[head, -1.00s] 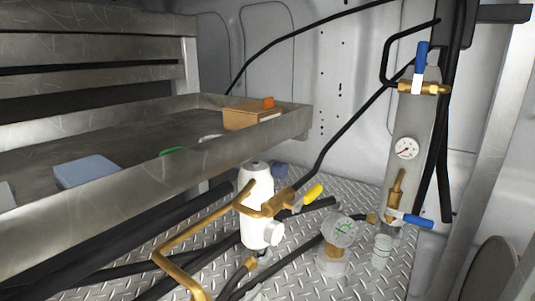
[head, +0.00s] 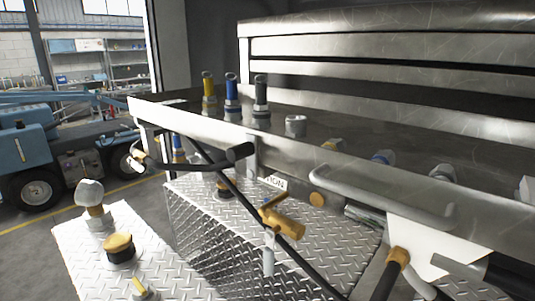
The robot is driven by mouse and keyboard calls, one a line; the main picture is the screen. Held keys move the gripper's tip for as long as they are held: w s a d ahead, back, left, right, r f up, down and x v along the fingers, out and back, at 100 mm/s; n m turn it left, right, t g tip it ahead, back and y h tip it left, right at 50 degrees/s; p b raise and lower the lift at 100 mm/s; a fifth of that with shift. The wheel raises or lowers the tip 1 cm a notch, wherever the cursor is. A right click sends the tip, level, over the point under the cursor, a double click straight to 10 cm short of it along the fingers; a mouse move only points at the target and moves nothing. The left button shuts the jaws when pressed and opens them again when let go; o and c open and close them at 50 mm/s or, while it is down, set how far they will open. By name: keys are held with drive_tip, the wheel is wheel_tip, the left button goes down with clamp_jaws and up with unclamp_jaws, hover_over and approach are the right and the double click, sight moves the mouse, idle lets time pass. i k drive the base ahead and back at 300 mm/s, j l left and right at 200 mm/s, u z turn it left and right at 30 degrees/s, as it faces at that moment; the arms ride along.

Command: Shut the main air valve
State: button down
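No valve in view can be told for certain as the main air valve. A brass fitting (head: 284,223) with a small lever sits on a black hose below the tray, in the middle of the head view. The blue-handled valves and the gauge seen earlier are out of view. My gripper is not in view.
A metal tray (head: 440,205) crosses the view, holding yellow, blue and dark-topped cylinders (head: 231,93) and several fittings. A grab handle (head: 385,195) projects from its front. Black hoses hang below. At left, open floor leads to a blue vehicle (head: 62,150).

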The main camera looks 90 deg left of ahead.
sight(139, 168)
drive_tip(key=k+l+u, duration=0.2)
drive_tip(key=u, duration=0.15)
drive_tip(key=k+l+u, duration=0.1)
drive_tip(key=k+u, duration=0.25)
drive_tip(key=u, duration=2.05)
drive_tip(key=i+l, duration=0.05)
